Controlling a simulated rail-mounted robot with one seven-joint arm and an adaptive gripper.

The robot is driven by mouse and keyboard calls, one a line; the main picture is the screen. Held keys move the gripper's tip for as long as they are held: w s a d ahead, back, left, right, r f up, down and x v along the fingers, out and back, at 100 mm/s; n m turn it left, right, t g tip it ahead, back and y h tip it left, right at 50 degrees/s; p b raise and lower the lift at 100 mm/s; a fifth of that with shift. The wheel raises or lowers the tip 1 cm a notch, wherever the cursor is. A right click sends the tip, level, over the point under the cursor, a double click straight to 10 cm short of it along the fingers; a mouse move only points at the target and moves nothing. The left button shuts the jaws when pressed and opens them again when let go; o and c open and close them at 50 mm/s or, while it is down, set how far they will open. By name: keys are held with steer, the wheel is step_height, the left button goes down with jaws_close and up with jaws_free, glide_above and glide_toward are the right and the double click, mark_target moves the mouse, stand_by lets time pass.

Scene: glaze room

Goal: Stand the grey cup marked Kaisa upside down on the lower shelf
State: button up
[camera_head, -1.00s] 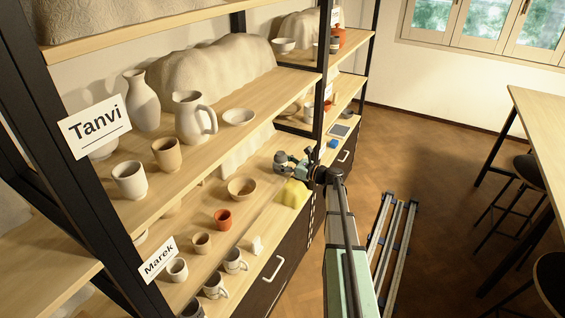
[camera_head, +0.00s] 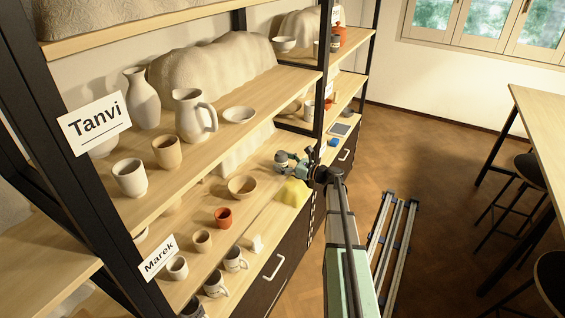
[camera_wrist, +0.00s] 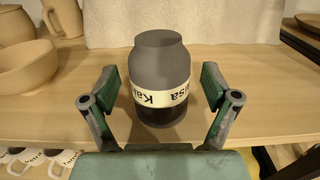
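The grey cup (camera_wrist: 160,72) stands upside down on the lower shelf (camera_wrist: 255,115); the name on its white band reads inverted in the wrist view. Its dark lower part meets the shelf board. It looks upright, not tilted. My gripper (camera_wrist: 160,88) is open around it, with one finger on each side and a visible gap on both sides.
A bowl (camera_head: 242,187) stands left of the cup, with a red cup (camera_head: 223,217) and several mugs nearer. A pale draped cloth (camera_wrist: 190,22) hangs behind the cup. A black post (camera_head: 322,90) stands close to my arm.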

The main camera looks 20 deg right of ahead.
steer(key=v, duration=1.2)
steer(key=shift+n, duration=0.3)
